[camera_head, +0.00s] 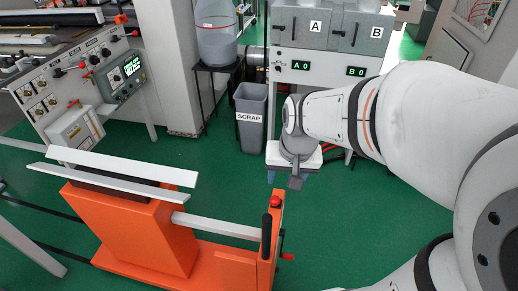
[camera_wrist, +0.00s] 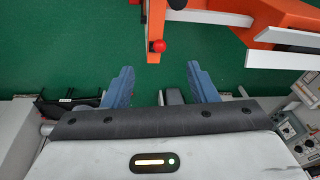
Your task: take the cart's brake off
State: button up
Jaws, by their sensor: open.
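The orange cart (camera_head: 150,235) stands at the lower left, with pale rails on top. An orange post (camera_head: 277,225) at its right end bears a red ball knob (camera_head: 275,201), a black upright grip (camera_head: 266,235) and a small red-tipped lever (camera_head: 286,256) low on its right side. I cannot tell for sure which one works the brake. My gripper (camera_head: 293,178) is open and empty, beyond the post and apart from it. In the wrist view, the red knob (camera_wrist: 158,46) lies ahead of the gap between my blue fingers (camera_wrist: 162,76); the post (camera_wrist: 155,18) also shows.
Behind my gripper stand a grey SCRAP bin (camera_head: 250,115) and a cabinet (camera_head: 330,70) with doors A and B. A control panel (camera_head: 85,80) is at the upper left. Green floor (camera_head: 215,175) is clear between the cart and the bin.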

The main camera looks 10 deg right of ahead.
aim_at(275, 200)
jog(key=w+f+m+b, duration=0.1)
jog(key=w+f, duration=0.2)
jog(key=f, duration=0.3)
jog(key=w+f+m+g+b, duration=0.1)
jog(key=w+f+m, duration=0.1)
jog(key=f, duration=0.4)
jog(key=w+d+f+m, duration=0.1)
jog(key=w+f, duration=0.4)
jog(key=f, duration=0.1)
jog(key=shift+f+m+g+y+b, duration=0.15)
jog(key=shift+m+g+y+b, duration=0.15)
jog(key=shift+m+y+b, duration=0.1)
jog(key=f, duration=0.8)
jog(key=shift+w+a, duration=0.25)
jog(key=shift+a, duration=0.05)
grip_shut()
